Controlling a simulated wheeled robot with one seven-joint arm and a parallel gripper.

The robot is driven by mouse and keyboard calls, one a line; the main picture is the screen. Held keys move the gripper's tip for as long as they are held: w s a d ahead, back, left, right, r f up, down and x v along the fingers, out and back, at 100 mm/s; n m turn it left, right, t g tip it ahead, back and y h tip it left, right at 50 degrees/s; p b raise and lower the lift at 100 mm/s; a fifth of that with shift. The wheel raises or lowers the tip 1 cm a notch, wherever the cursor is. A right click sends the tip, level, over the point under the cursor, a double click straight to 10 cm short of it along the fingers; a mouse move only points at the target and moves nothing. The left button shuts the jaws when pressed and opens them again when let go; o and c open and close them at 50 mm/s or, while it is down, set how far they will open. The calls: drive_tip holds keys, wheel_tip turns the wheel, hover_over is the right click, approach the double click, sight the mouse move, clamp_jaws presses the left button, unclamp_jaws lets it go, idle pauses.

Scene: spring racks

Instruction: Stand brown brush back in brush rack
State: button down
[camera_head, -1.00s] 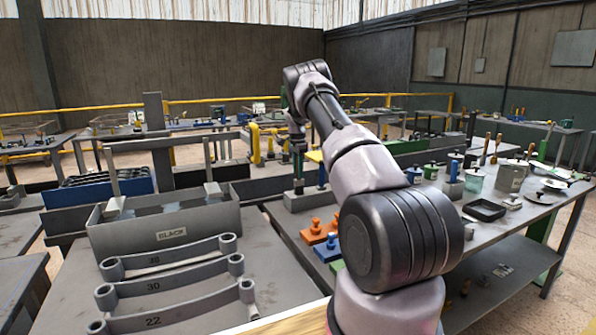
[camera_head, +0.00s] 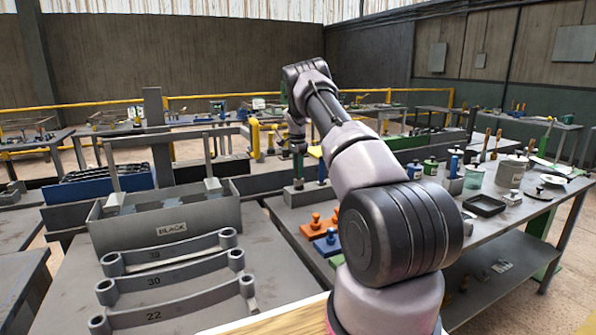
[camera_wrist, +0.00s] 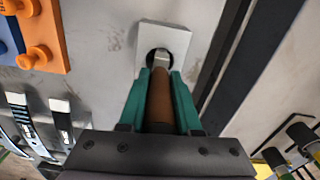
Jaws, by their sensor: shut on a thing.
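The brown brush shows in the wrist view as a brown handle (camera_wrist: 160,100) with a pale metal ferrule. My gripper (camera_wrist: 160,78) has its green fingers shut on the handle. The ferrule end lies over or in the dark round hole of a light grey block (camera_wrist: 176,36), which looks like the brush rack; how deep it sits I cannot tell. The bristles are hidden. In the head view my gripper (camera_head: 298,168) points down above a grey block (camera_head: 301,196) on the bench, and the brush is too small to make out.
An orange block with pegs (camera_wrist: 42,28) and several metal-ended tools (camera_wrist: 62,118) lie left in the wrist view. A dark bar runs along the right.

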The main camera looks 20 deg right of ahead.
drive_tip(key=shift+f, duration=1.6)
drive_tip(key=shift+c, duration=0.2)
unclamp_jaws()
drive_tip(key=shift+r, duration=0.1)
drive_tip(key=shift+r, duration=3.4)
